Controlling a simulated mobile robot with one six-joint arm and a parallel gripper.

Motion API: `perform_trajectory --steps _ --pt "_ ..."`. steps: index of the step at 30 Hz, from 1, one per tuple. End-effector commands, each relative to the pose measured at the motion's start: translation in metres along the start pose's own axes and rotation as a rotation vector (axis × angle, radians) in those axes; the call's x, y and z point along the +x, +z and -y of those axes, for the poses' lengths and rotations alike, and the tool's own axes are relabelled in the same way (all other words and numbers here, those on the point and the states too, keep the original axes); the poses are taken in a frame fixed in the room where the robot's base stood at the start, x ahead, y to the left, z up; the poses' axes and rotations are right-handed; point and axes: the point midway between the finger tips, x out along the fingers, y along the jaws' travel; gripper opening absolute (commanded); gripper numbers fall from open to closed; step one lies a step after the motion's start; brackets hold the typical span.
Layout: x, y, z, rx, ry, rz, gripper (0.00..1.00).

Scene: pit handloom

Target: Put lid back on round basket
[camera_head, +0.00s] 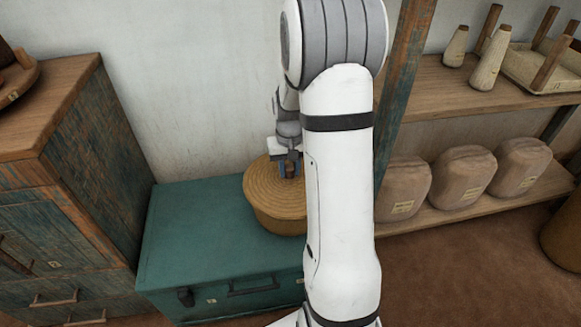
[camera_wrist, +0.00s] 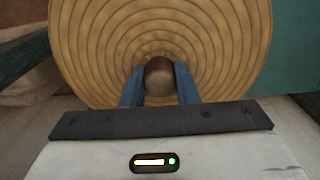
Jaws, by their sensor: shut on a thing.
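The round woven basket (camera_head: 279,220) stands on the teal chest, partly hidden behind my arm. Its tan, ring-patterned lid (camera_head: 262,185) is at the top of the basket in the head view, and I see no clear gap between them. The lid (camera_wrist: 225,45) fills much of the wrist view. My gripper (camera_head: 289,170) is above the lid with its blue fingers on either side of the brown knob (camera_wrist: 159,76), shut on it. The basket body is hidden below the lid in the wrist view.
The teal chest (camera_head: 190,240) has a free top to the left of the basket. A wooden cabinet (camera_head: 100,130) stands at left. Shelves at right hold several wrapped bundles (camera_head: 463,178) and cones (camera_head: 490,60). A wooden post (camera_head: 405,75) rises just right of my arm.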

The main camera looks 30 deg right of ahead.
Motion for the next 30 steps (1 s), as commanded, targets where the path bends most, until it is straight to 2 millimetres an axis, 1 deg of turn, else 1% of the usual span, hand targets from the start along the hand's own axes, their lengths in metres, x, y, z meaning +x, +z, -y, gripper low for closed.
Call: perform_trajectory --steps 11,12,21,26,30 --pt "0.0001 0.0 -0.0002 0.0 0.0 0.0 0.0" --pt "0.0001 0.0 -0.0002 0.0 0.0 0.0 0.29" --pt "0.0001 0.0001 -0.0003 0.001 0.0 0.0 0.53" --pt "0.0003 0.0002 -0.0004 0.001 0.0 0.001 0.54" --pt "0.0003 0.0002 -0.0004 0.001 0.0 0.001 0.65"
